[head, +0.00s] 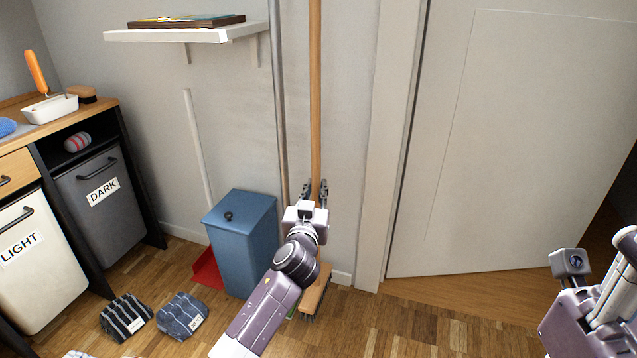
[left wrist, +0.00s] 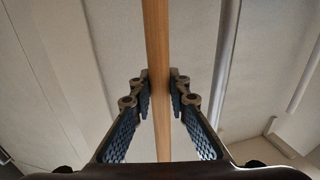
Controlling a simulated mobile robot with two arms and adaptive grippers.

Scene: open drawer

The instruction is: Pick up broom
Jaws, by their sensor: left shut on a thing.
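The broom (head: 316,80) stands upright against the wall, with a long wooden handle and a wooden head with dark bristles (head: 316,292) on the floor. My left gripper (head: 315,190) is at the handle's lower part, with a finger on each side. In the left wrist view the handle (left wrist: 158,60) runs between the fingers of the left gripper (left wrist: 160,98), which are shut on it. My left arm hides part of the handle below the grip. My right arm shows at the lower right, but its fingers are not clearly visible.
A blue bin (head: 243,245) and a red dustpan (head: 207,268) stand left of the broom. A white shelf (head: 185,34) hangs above them. A grey pole (head: 277,100) leans beside the handle. Folded cloths (head: 182,315) lie on the floor. A door (head: 510,150) is at right.

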